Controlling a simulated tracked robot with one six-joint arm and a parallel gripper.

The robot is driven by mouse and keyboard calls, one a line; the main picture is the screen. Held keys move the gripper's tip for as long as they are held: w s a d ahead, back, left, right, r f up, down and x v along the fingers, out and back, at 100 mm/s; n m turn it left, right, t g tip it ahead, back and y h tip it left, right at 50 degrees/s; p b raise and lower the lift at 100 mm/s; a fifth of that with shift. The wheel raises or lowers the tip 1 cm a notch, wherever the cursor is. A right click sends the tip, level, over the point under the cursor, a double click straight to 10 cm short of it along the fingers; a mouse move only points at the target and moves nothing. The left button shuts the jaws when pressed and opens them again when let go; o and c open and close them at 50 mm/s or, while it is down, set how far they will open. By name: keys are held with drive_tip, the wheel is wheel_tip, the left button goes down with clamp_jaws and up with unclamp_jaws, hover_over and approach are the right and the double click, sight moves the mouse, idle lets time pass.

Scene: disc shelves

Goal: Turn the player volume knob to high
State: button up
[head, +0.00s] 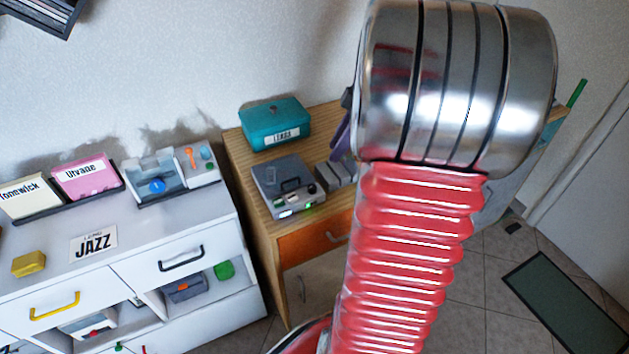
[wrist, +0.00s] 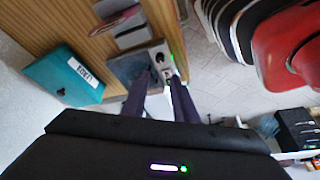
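The player (head: 283,186) is a grey box on the wooden cabinet. Its front strip has a dark round knob (head: 312,188), a pale button and a lit green light. The knob's setting is too small to read. In the head view my arm hides most of the gripper.
A teal box (head: 275,124) stands behind the player, and grey blocks (head: 336,175) sit at its right. A white cabinet (head: 140,240) at left holds record sleeves, a JAZZ card (head: 93,243) and a yellow block (head: 29,263). Tiled floor with a green mat (head: 566,300) lies right.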

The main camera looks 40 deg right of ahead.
sight(313, 186)
drive_tip(key=x, duration=1.3)
drive_tip(key=shift+w+a+f, duration=0.1)
drive_tip(key=shift+f, duration=0.3)
drive_tip(key=shift+c, duration=0.4)
clamp_jaws()
